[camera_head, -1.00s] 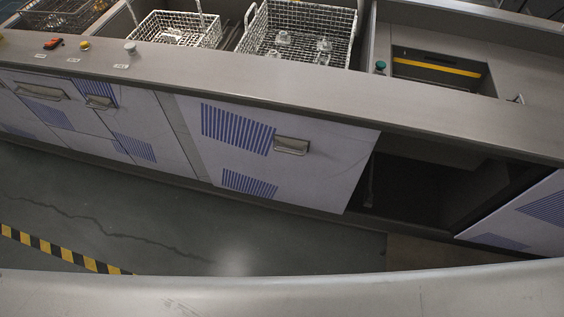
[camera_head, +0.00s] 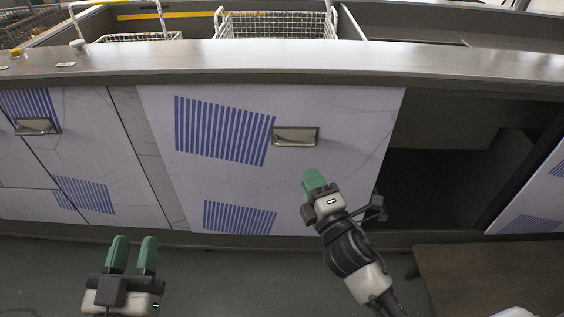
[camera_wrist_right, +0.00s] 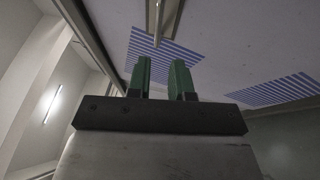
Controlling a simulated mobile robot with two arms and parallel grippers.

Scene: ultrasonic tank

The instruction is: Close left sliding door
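The sliding door (camera_head: 340,105) is a pale panel with blue striped patches and a metal handle (camera_head: 296,137) near its right side. A dark opening (camera_head: 440,165) shows to its right. My right gripper (camera_head: 313,178) is in front of the door, below the handle and apart from it. In the right wrist view its two green fingers (camera_wrist_right: 161,78) are apart with nothing between them, and the handle (camera_wrist_right: 160,18) shows beyond them. My left gripper (camera_head: 133,254) is low at the left, away from the door, with its green fingers apart and empty.
The grey counter edge (camera_head: 300,64) runs above the door. White wire baskets (camera_head: 275,25) stand in the tank behind it. Another striped panel with a handle (camera_head: 38,127) is at the left. A brown flat surface (camera_head: 490,270) lies at the lower right.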

